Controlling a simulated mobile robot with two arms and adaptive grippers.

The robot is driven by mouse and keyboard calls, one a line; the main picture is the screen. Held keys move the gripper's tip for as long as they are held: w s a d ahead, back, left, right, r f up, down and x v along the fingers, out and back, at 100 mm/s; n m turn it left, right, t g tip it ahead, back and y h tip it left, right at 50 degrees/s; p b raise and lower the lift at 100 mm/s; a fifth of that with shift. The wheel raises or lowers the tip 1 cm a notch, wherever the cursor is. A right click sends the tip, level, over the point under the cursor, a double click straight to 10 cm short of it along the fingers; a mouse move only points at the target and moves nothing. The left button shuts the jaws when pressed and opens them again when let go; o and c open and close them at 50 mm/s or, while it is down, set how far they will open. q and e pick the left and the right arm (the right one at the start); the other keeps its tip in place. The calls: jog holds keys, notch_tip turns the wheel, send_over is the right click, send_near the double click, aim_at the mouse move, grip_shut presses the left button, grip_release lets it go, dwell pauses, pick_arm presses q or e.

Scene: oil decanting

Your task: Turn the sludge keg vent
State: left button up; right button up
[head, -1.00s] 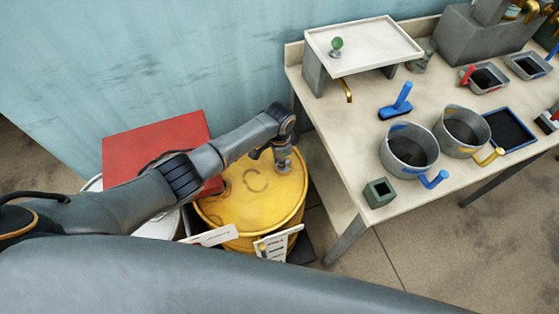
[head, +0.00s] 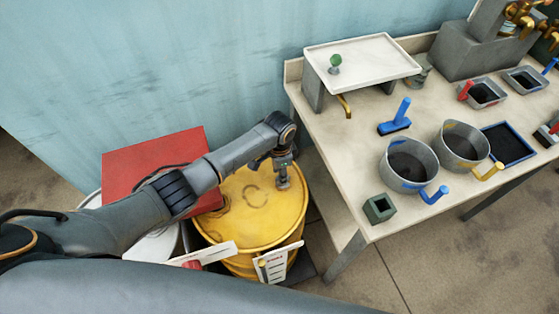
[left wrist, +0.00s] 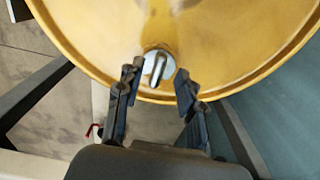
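The sludge keg (head: 237,222) is a yellow drum standing on the floor left of the table. Its top also fills the upper part of the left wrist view (left wrist: 90,30). The vent (left wrist: 158,66) is a small silver round fitting with a raised bar, close to the keg's rim. My left gripper (left wrist: 160,80) is open, with its two fingers apart on either side of the vent in that view; I cannot tell whether they touch it. In the head view my left gripper (head: 283,176) points down over the right part of the keg top and hides much of the vent.

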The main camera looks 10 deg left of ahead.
pick_arm(q)
notch_tip(320, 180, up, 9)
jog(key=shift+r, duration=0.15)
dwell(0.6)
